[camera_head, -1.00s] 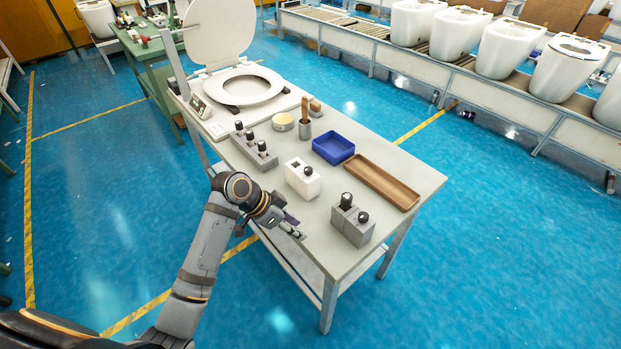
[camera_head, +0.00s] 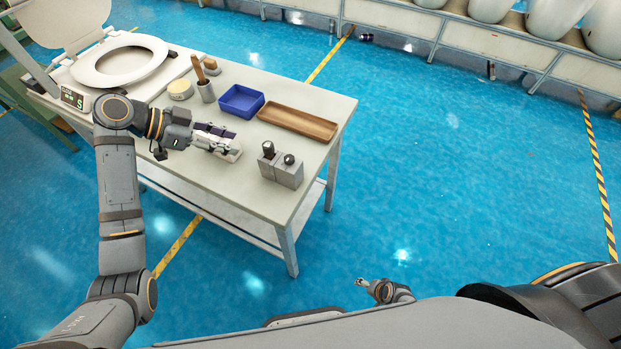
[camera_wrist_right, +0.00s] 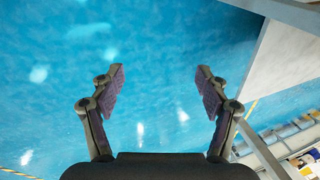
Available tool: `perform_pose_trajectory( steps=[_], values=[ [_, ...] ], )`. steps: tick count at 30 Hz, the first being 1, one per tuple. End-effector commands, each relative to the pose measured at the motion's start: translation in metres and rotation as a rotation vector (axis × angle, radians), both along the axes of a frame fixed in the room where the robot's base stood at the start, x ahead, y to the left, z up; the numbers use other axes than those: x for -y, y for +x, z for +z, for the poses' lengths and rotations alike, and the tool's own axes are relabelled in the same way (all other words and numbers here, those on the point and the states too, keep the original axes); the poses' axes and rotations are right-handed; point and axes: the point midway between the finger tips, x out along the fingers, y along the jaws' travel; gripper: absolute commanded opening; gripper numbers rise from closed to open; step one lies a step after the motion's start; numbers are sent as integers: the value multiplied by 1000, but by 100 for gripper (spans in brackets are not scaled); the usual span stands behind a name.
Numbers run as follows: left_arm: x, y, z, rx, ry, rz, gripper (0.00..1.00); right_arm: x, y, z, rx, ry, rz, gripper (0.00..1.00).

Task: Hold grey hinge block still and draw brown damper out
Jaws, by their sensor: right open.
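A grey block (camera_head: 284,174) stands near the table's front right corner, with two dark cylinders (camera_head: 289,159) upright in its top. They look black, and I cannot tell a brown damper among them. My right gripper (camera_wrist_right: 160,86) is open and empty in the right wrist view, above the floor and off the table.
A blue tray (camera_head: 242,113) and a brown wooden tray (camera_head: 298,122) lie behind the grey block. A cup (camera_head: 206,91) with a wooden-handled tool and a round yellow-topped tin (camera_head: 180,95) stand farther left, near a toilet seat (camera_head: 120,83). The tabletop (camera_head: 232,192) is bare at the front.

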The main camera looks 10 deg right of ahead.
Motion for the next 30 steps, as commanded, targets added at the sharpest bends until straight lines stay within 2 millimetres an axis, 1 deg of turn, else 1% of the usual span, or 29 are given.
perform_pose_trajectory(
  steps=[1, 2, 3, 5, 6, 8, 9, 11, 12, 14, 15, 17, 18, 21, 22, 24, 25, 27, 30],
  values=[
    [0, 0, 0, 0, 0, 0, 38, -12, 30, 17, 27, 100, -135, 75],
    [0, 0, 0, 0, 0, 0, 38, -21, 46, 27, 35, 166, -217, 75],
    [0, 0, 0, -1, 0, 1, 38, -32, 67, 43, 45, 258, -316, 75],
    [0, 0, 0, -1, 0, 1, 38, -48, 96, 68, 52, 398, -445, 75],
    [0, 0, 0, -1, 0, 1, 38, -59, 114, 86, 52, 492, -518, 75],
    [0, 0, 0, -1, 0, 1, 38, -75, 139, 116, 45, 636, -616, 75],
    [0, 0, 0, -1, 0, 1, 38, -85, 155, 137, 34, 732, -671, 75],
    [0, 0, 0, -1, 0, 1, 38, -99, 176, 171, 13, 876, -739, 75],
    [0, 0, 0, -1, 0, 1, 38, -108, 188, 194, -9, 973, -776, 75],
    [0, 0, 0, -1, 0, 1, 38, -120, 204, 231, -46, 1114, -818, 75],
    [0, 0, 0, -1, 0, 1, 38, -127, 212, 255, -76, 1204, -838, 75],
    [0, 0, 0, -1, 0, 1, 38, -137, 222, 289, -124, 1327, -855, 75],
    [0, 0, 0, -1, 0, 1, 38, -142, 227, 310, -158, 1399, -860, 75],
    [0, 0, 0, -1, 0, 1, 38, -150, 234, 355, -235, 1545, -858, 75],
    [0, 0, 0, -1, 0, 1, 38, -152, 235, 365, -255, 1579, -856, 75],
    [0, 0, 0, -1, 0, 1, 38, -157, 236, 383, -297, 1638, -854, 75],
    [0, 0, 0, -1, 0, 1, 38, -159, 236, 389, -312, 1656, -854, 75],
    [0, 0, 0, -1, 0, 1, 38, -161, 236, 398, -333, 1684, -851, 75],
    [0, 0, 0, -1, 0, 1, 38, -162, 236, 402, -345, 1697, -851, 75]
  ],
)
